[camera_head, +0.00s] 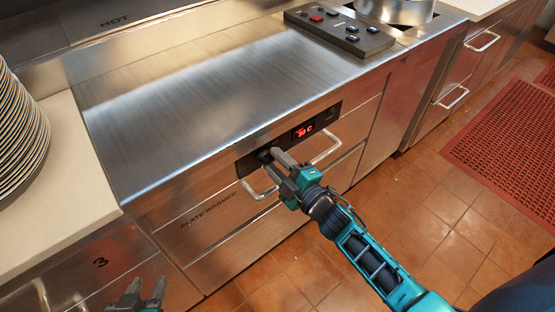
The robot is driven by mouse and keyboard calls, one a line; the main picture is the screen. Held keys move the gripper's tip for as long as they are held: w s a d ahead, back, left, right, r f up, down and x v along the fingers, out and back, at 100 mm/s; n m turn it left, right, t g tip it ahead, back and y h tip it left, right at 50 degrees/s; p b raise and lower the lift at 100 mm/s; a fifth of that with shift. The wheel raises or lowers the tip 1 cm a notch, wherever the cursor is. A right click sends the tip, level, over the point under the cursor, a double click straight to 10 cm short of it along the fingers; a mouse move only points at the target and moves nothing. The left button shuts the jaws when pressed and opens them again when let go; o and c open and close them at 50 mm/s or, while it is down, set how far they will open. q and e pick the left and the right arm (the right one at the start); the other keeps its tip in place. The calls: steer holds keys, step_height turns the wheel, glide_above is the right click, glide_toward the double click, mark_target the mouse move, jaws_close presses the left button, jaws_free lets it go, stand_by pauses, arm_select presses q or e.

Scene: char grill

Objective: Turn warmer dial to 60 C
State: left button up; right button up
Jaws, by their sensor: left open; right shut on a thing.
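The warmer dial (264,155) is a dark knob on the black control panel (247,165) of the plate warmer. My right gripper (270,161) is shut on the dial, and its fingers hide much of it, so its pointer cannot be read. The red display (304,130) to the right of the dial appears to read 30 C; the digits are small. My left gripper (147,288) is open and empty at the bottom left, in front of the lower cabinet and well apart from the dial.
A bar handle (327,151) and a second handle (262,193) stick out close to my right gripper. The steel worktop (215,90) above is clear. A button box (340,32) and a pot (396,12) stand at the back. Stacked plates (18,130) stand at left.

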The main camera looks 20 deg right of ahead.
steer(key=shift+m, duration=0.4)
steer(key=o, duration=1)
steer(key=shift+o, duration=0.2)
steer(key=v, duration=1.3)
steer(key=shift+p, duration=0.3)
steer(key=s+a+f+m+g+h, duration=0.1)
steer(key=s+f+m+g+h, duration=0.3)
steer(key=m, duration=0.9)
steer(key=shift+s+a+f+g+p, duration=0.4)
steer(key=shift+f+g+p, duration=0.1)
steer(key=shift+g, duration=0.6)
